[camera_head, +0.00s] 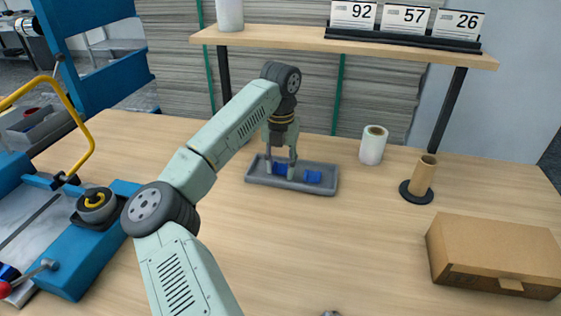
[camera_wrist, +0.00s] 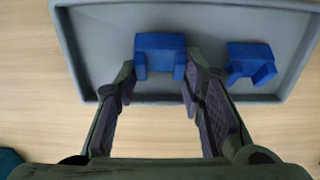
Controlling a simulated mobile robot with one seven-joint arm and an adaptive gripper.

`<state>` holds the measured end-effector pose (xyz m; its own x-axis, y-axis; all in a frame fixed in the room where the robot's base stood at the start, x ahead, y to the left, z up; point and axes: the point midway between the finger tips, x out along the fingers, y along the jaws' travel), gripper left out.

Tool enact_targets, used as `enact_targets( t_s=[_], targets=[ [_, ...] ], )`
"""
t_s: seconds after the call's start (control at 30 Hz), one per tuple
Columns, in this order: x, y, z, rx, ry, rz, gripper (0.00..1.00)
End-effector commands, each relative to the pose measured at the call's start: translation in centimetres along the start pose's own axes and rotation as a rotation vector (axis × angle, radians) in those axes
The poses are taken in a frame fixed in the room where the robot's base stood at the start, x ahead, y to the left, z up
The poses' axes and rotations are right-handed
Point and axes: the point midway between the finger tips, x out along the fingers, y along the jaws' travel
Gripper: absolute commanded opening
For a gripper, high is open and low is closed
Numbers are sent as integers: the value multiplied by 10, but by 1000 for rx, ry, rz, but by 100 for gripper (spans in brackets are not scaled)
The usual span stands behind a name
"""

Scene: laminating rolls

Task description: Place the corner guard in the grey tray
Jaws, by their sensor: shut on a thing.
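The grey tray (camera_head: 328,184) lies on the wooden table; its floor (camera_wrist: 98,40) fills the upper part of the wrist view. My gripper (camera_head: 280,175) points down over the tray's left half. In the wrist view its fingers (camera_wrist: 160,75) are shut on a blue corner guard (camera_wrist: 160,42), one finger on each side. This corner guard also shows between the fingers in the head view (camera_head: 279,169). Whether it touches the tray floor is not clear. A second blue corner guard (camera_wrist: 252,62) lies in the tray to the right, apart from the gripper; the head view shows it too (camera_head: 312,177).
A white roll (camera_head: 373,146) and a brown cardboard core on a black base (camera_head: 421,180) stand right of the tray. A cardboard box (camera_head: 494,254) is at the front right. A blue machine (camera_head: 95,240) occupies the left. A shelf (camera_head: 290,37) spans the back. The table's front middle is mostly clear.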

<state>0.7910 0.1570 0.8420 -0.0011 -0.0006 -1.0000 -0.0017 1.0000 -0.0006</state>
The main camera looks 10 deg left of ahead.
Motion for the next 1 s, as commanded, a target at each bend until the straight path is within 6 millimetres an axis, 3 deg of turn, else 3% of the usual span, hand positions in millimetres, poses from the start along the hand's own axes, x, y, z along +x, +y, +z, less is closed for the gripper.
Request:
enact_targets(
  t_s=[0.37,0.4,0.67,1.0],
  targets=[
    [6,0,0,-1,-2,1,23],
    [4,0,0,-1,-2,1,39],
    [4,0,0,-1,-2,1,56],
    [0,0,0,-1,-2,0,56]
  ],
)
